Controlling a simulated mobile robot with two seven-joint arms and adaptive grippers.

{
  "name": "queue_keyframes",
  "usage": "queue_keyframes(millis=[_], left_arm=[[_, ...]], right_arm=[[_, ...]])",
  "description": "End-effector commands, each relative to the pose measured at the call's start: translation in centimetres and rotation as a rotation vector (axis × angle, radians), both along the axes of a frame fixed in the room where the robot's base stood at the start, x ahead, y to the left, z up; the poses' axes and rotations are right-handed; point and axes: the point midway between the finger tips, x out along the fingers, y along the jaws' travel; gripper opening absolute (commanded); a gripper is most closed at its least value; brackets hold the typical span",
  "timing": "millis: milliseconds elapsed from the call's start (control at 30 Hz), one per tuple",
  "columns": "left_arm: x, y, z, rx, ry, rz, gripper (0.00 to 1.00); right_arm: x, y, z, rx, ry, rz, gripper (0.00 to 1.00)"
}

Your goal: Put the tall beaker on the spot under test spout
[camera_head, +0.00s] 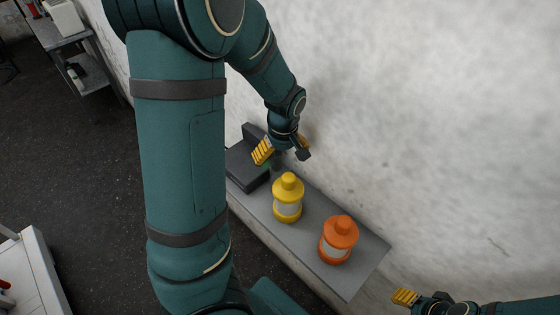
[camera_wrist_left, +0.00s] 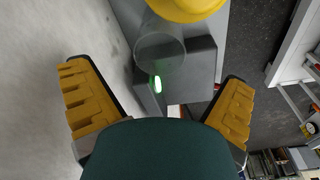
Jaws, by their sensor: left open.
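A clear, see-through cylinder, which looks like the tall beaker (camera_wrist_left: 160,48), shows in the left wrist view in front of a grey block-shaped unit (camera_wrist_left: 203,62). A small green light (camera_wrist_left: 157,85) glows near its lower end. In the head view my left gripper (camera_head: 283,152) is open above the bench beside the grey unit (camera_head: 247,165) and hides the beaker. In the wrist view the open left gripper (camera_wrist_left: 155,72) has its yellow fingers apart, with the cylinder between and beyond them. I cannot clearly make out the test spout or its spot. My right gripper (camera_head: 412,298) is at the bottom right.
A yellow bottle (camera_head: 288,198) and an orange bottle (camera_head: 339,240) stand on the narrow grey bench (camera_head: 365,268) along the white wall. The yellow bottle (camera_wrist_left: 187,7) also shows at the top of the wrist view. A white table (camera_head: 35,275) stands at the lower left; the dark floor between is clear.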

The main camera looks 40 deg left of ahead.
Motion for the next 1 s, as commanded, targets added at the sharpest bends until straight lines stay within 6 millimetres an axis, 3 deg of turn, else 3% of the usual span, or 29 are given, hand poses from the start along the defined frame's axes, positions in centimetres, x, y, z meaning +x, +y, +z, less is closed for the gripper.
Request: queue_keyframes(millis=[100,300,567,767,1000], left_arm=[[0.0,-0.3,2.5,-0.001,-0.005,-0.003,1.0],[-0.2,-0.5,4.6,-0.001,-0.002,-0.001,1.0],[-0.2,-0.4,4.7,-0.017,0.02,-0.078,1.0],[-0.1,-0.1,4.6,-0.051,0.052,-0.274,1.0],[-0.1,0.6,5.9,-0.075,0.075,-0.562,1.0]], right_arm=[[0.0,0.0,0.7,0.0,0.0,0.001,0.47],[0.0,0.0,1.1,0.001,0.0,0.002,0.47],[0.0,0.0,0.2,0.0,0.001,0.003,0.47],[0.1,0.1,-1.6,-0.002,0.001,0.001,0.47],[0.1,0.2,-3.9,-0.006,0.001,-0.001,0.47]])
